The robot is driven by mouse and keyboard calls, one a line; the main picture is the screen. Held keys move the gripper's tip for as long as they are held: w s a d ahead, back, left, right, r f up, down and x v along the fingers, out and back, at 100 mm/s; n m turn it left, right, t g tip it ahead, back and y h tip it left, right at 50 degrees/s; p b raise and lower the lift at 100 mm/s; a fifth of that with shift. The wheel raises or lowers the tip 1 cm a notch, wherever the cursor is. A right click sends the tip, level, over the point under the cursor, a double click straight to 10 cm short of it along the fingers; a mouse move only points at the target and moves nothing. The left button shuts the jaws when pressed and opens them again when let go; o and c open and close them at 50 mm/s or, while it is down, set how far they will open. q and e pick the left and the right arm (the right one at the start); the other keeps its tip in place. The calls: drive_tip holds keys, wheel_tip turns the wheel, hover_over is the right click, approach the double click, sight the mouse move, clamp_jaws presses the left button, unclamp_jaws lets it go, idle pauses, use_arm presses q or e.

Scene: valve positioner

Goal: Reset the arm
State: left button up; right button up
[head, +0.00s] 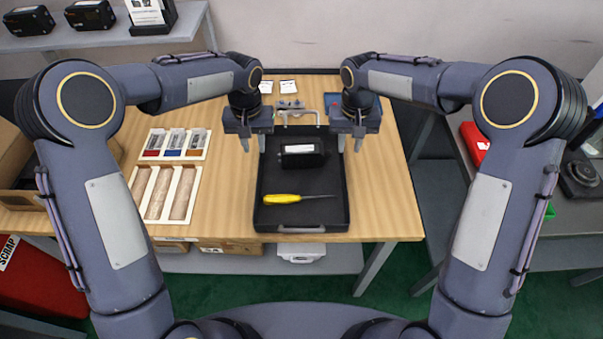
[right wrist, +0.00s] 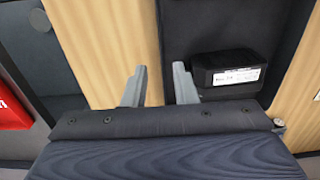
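Both my arms hold their grippers over the far part of the wooden table. My left gripper (head: 253,144) is open and empty above the left edge of the black tray. My right gripper (head: 349,144) is open and empty above the tray's right edge; its parted fingers also show in the right wrist view (right wrist: 160,88). A black valve positioner (head: 302,154) with a white label lies in the tray between the grippers, touched by neither. In the right wrist view the positioner (right wrist: 228,75) is just beyond one finger.
The black tray (head: 272,215) also holds a yellow screwdriver (head: 283,198). Organizers with small parts (head: 175,143) and long compartments (head: 142,192) stand left. A metal bracket or fixture (head: 298,112) is behind the tray. A shelf (head: 110,37) with black units is at the back left. The table's right strip is clear.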

idle(0.3)
